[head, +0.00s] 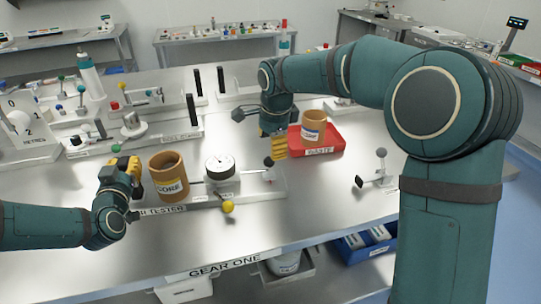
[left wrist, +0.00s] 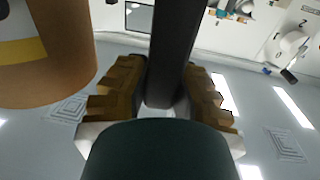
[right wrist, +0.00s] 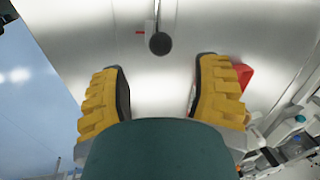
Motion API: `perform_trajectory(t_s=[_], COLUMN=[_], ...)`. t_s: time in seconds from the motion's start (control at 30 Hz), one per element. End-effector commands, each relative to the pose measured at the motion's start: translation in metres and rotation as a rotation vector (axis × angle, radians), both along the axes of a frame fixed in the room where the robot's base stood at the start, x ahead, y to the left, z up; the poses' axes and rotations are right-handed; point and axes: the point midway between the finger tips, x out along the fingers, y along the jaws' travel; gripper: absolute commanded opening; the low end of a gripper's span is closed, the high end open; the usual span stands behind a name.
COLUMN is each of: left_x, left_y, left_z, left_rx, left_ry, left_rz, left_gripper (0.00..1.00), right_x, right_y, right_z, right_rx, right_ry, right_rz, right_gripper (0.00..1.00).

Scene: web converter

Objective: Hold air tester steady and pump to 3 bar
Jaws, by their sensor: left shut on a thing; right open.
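The air tester (head: 245,188) is a long pale base on the bench, with a round gauge (head: 219,167); its reading is too small to tell. A brown core roll (head: 168,185) stands at its left part. A lever with a dark ball knob (head: 268,162) is at its right end. My left gripper (head: 134,168) is at the tester's left end, beside the roll. The left wrist view shows it shut on a dark upright bar (left wrist: 174,45). My right gripper (head: 277,147) is open and empty, just above the dark knob. The right wrist view shows a dark knob (right wrist: 159,43) beyond its fingertips.
A red tray (head: 325,150) with another brown roll (head: 313,128) stands just right of my right gripper. A small stand with a grey knob (head: 381,153) is further right. A yellow ball (head: 227,206) is at the tester's front. Other fixtures fill the back left.

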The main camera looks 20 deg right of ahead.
Motion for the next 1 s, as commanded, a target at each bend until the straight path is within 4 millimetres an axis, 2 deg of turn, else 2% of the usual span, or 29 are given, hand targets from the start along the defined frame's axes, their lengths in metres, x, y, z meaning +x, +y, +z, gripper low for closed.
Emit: perform_trajectory(t_s=[0.03, 0.2, 0.33, 1.0], left_x=[-0.002, -0.002, -0.002, -0.002], left_y=[0.001, 0.001, 0.001, 0.001], left_z=[-0.011, -0.011, -0.011, -0.011], left_rx=[0.000, 0.000, 0.000, 0.000], left_ry=[0.026, 0.026, 0.026, 0.026], left_rz=[0.000, 0.000, 0.000, -0.001], left_gripper=[0.00, 0.00, 0.00, 0.00], right_x=[-0.002, -0.007, -0.010, -0.010], right_y=[-0.001, -0.001, -0.002, -0.002], right_z=[0.011, 0.036, 0.045, 0.049], right_rx=[0.001, 0.000, -0.001, -0.001], right_ry=[-0.005, -0.003, -0.001, 0.000], right_rz=[-0.001, 0.000, -0.001, -0.001], right_gripper=[0.63, 0.63, 0.63, 0.63])
